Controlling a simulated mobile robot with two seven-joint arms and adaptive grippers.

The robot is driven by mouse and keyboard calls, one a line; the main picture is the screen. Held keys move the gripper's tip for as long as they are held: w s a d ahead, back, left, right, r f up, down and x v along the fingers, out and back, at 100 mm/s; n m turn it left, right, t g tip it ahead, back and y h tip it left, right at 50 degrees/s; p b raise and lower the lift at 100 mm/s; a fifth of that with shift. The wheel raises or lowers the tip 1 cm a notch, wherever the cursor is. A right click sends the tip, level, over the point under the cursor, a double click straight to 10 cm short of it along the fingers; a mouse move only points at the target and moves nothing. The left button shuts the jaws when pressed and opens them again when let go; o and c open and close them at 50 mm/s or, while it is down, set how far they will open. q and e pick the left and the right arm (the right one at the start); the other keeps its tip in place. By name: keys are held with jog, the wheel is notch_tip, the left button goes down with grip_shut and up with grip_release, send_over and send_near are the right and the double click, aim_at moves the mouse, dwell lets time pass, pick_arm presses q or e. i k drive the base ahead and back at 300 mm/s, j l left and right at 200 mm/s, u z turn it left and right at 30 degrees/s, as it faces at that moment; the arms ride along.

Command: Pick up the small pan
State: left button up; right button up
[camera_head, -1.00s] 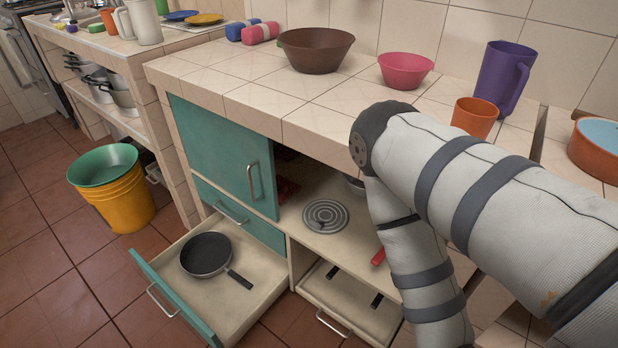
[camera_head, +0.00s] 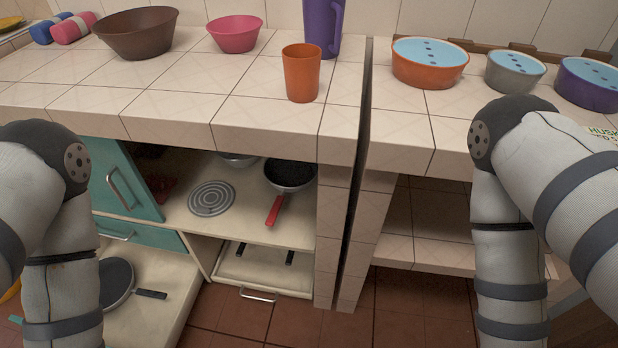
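A small dark frying pan (camera_head: 117,280) with a black handle lies in the open lower drawer (camera_head: 150,318) at the lower left. My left arm covers its left part. Another pan (camera_head: 290,176), with a dark inside, metal side and red handle, stands on the open cabinet shelf (camera_head: 240,218). Both of my arms hang down in front of the counter, the left one over the drawer side and the right one before the right counter. Neither gripper shows in the head view.
A grey round burner plate (camera_head: 211,198) lies on the shelf beside the red-handled pan. A teal door (camera_head: 120,183) stands left of it. On the counter are a brown bowl (camera_head: 138,33), pink bowl (camera_head: 235,33), orange cup (camera_head: 301,73), purple pitcher (camera_head: 322,25) and lidded bowls (camera_head: 430,62).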

aim_at(286, 175)
jog(key=i+j+z, duration=0.15)
jog(key=z, duration=0.3)
jog(key=i+j+z, duration=0.2)
jog(key=z, duration=0.3)
jog(key=i+j, duration=0.05)
jog(key=i, duration=0.05)
